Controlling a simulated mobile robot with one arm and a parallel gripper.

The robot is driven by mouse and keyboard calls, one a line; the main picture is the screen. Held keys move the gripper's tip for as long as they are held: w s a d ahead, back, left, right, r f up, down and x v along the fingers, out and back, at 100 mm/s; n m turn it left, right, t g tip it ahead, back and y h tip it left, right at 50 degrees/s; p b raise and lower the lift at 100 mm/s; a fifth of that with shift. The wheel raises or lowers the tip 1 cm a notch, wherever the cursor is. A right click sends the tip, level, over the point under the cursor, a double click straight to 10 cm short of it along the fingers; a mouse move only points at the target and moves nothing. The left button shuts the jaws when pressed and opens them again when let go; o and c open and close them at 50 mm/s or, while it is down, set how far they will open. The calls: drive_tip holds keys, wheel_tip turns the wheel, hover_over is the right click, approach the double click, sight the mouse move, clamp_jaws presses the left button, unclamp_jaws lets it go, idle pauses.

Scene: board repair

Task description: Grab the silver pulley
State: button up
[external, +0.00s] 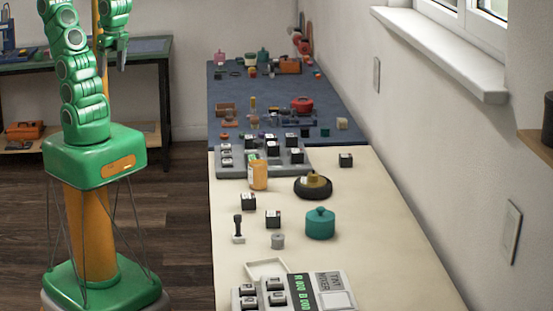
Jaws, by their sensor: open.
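A small silver-grey spool-like piece (278,241), which looks like the silver pulley, stands on the cream table (400,275) in the external view. It sits left of a teal lidded pot (320,224) and just below a black-and-white cube (273,219). Its fine shape is too small to tell. My gripper (113,62) is raised at the upper left, open, with its fingers pointing down. It is well away from the pulley, off to the left of the table. Nothing shows between its fingers.
A dark stamp-like handle (238,228), an orange jar (258,176) and a black round piece with a brass top (313,187) stand nearby. A keyed device (325,289) lies at the front. The wall borders the table's right side; its right front is clear.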

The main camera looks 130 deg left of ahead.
drive_tip(key=w+a+r+m+y, duration=0.2)
drive_tip(key=w+a+m+y, duration=0.1)
drive_tip(key=w, duration=0.8)
drive_tip(key=w+a+r+m+y, duration=0.2)
drive_tip(key=w+a+r+m, duration=0.15)
drive_tip(key=w, duration=0.75)
drive_tip(key=w+a+r+m+y, duration=0.1)
drive_tip(key=w+a+m+y, duration=0.2)
drive_tip(key=w, duration=0.9)
drive_tip(key=w+d+f+m+t+y, duration=0.1)
drive_tip(key=w+d+m+y, duration=0.15)
drive_tip(key=w, duration=0.55)
drive_tip(key=w+d+m+t+y, duration=0.1)
drive_tip(key=w+d+m+t, duration=0.2)
drive_tip(key=w, duration=0.5)
drive_tip(key=w+d+f+m+t+y, duration=0.1)
drive_tip(key=w+d+f+m, duration=0.5)
drive_tip(key=w+d, duration=0.45)
approach(272, 240)
drive_tip(key=shift+w+a+f+t+y, duration=0.15)
drive_tip(key=shift+a+f, duration=0.15)
drive_tip(key=shift+a, duration=0.2)
drive_tip(key=shift+a+f+t+y, duration=0.15)
drive_tip(key=shift+a+f, duration=0.1)
drive_tip(key=shift+a, duration=0.25)
drive_tip(key=shift+w+a+f, duration=0.1)
drive_tip(key=shift+a+f, duration=0.2)
drive_tip(key=shift+x, duration=3.6)
drive_tip(key=c, duration=1.2)
